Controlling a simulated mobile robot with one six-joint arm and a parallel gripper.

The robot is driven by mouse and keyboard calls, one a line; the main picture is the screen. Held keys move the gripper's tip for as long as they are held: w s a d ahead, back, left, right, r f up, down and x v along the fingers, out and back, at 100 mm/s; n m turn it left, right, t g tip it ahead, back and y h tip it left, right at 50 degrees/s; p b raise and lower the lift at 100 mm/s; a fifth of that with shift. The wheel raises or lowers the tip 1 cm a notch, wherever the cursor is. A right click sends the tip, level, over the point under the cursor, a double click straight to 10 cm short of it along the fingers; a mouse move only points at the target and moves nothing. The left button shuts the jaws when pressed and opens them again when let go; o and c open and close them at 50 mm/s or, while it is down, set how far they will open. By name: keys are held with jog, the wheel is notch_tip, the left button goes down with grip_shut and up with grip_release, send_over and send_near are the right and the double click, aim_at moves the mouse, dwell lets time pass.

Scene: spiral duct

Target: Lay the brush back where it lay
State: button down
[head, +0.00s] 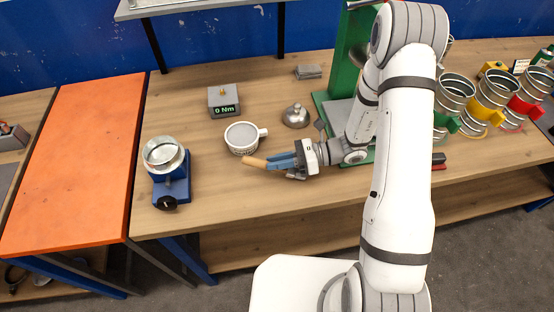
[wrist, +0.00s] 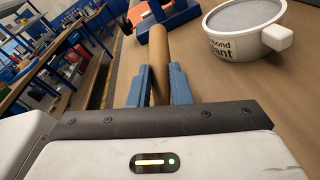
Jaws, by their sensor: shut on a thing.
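My gripper (head: 283,162) is shut on the brush, with its blue fingers on either side of the tan wooden handle (head: 254,162). The handle juts out to the left past the fingertips, above the wooden bench. In the wrist view the handle (wrist: 158,45) stands between the two blue fingers (wrist: 157,85) and points away from the camera. I cannot make out the bristle end. The white pot (head: 241,137) with grey contents and a side handle stands just behind the brush handle; it also shows at the upper right of the wrist view (wrist: 243,30).
A blue stand with a metal ring (head: 164,155) is to the left. A grey meter reading 0 Nm (head: 223,101) and a silver domed piece (head: 295,116) stand behind. Metal duct rings with coloured clamps (head: 492,93) are at right. Bench front left of my gripper is bare.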

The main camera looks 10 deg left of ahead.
jog(key=c, duration=1.3)
grip_release()
jog(key=shift+o, duration=0.7)
jog(key=o, duration=0.5)
jog(key=shift+r, duration=0.1)
notch_tip(320, 180, up, 10)
jog(key=p, duration=0.6)
dwell(0.4)
